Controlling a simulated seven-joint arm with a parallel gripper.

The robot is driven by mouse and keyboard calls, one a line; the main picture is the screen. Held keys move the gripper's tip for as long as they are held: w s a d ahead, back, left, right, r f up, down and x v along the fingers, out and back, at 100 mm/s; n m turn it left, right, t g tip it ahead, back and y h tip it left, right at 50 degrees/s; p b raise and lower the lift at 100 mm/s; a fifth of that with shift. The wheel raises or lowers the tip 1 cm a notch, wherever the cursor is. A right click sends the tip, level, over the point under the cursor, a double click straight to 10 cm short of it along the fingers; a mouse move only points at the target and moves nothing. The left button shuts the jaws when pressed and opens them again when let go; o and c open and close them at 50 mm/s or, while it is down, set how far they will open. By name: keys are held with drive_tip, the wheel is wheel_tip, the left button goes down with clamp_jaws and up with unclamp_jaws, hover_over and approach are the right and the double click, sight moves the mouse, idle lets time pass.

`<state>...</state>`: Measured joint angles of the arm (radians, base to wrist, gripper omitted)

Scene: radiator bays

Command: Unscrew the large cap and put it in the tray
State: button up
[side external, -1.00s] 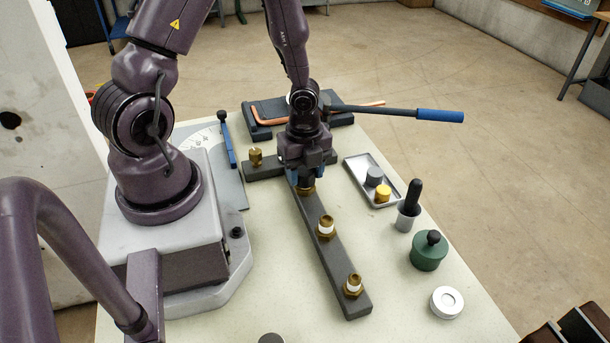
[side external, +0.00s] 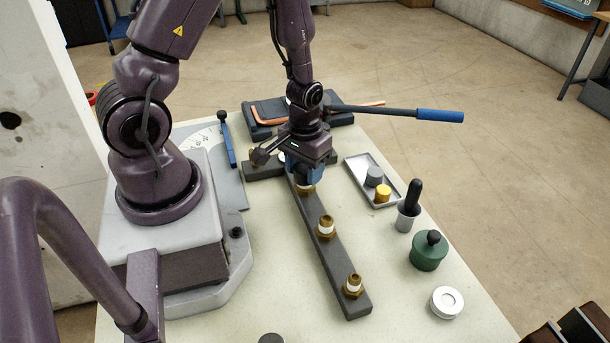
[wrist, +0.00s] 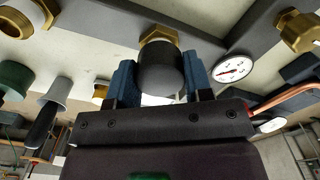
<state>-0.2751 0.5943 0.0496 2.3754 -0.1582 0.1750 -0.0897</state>
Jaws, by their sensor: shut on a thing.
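The large cap is a dark cylinder (wrist: 160,68) on a brass hex fitting (wrist: 158,36) in the wrist view. My gripper (wrist: 160,82) has its blue fingers shut on opposite sides of it. In the side external view my gripper (side external: 304,178) points down at the far part of the dark bar, hiding the cap; brass shows just below the fingers. I cannot tell how far the cap is unscrewed. The grey metal tray (side external: 361,163) lies to the right of the bar, holding a grey cap (side external: 374,176) and a yellow cap (side external: 382,194).
Two brass fittings (side external: 326,228) (side external: 353,286) stand on the nearer bar. A grey cup with a black handle (side external: 408,207), a green knobbed pot (side external: 429,251) and a white round piece (side external: 447,302) stand at right. A blue-handled lever (side external: 438,116) extends behind the tray. A gauge (wrist: 233,69) shows in the wrist view.

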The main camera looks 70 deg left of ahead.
drive_tip(key=shift+r, duration=2.15)
drive_tip(key=shift+s+d+r, duration=0.1)
drive_tip(key=shift+s+r, duration=0.05)
drive_tip(key=shift+s, duration=0.05)
drive_tip(key=w+d+r+m, duration=0.6)
drive_tip(key=w+d+r, duration=0.25)
drive_tip(key=w, duration=0.25)
drive_tip(key=n, duration=0.5)
approach(303, 168)
drive_tip(key=w+a, duration=0.1)
drive_tip(key=w, duration=0.3)
drive_tip(key=shift+n, duration=0.5)
drive_tip(key=w+a+f, duration=0.1)
drive_tip(key=w+f, duration=0.2)
drive_tip(key=w, duration=0.1)
drive_tip(key=w+a+f, duration=0.2)
drive_tip(key=w+f, duration=0.2)
drive_tip(key=w+a+f, duration=0.1)
drive_tip(key=w+f, duration=0.2)
drive_tip(key=w, duration=0.1)
drive_tip(key=shift+a+f, duration=0.15)
drive_tip(key=shift+a, duration=0.15)
drive_tip(key=shift+w+f, duration=0.15)
drive_tip(key=shift+f, duration=0.05)
drive_tip(key=shift+w+a+f, duration=0.1)
drive_tip(key=shift+w+f, duration=0.1)
drive_tip(key=shift+f, duration=1.55)
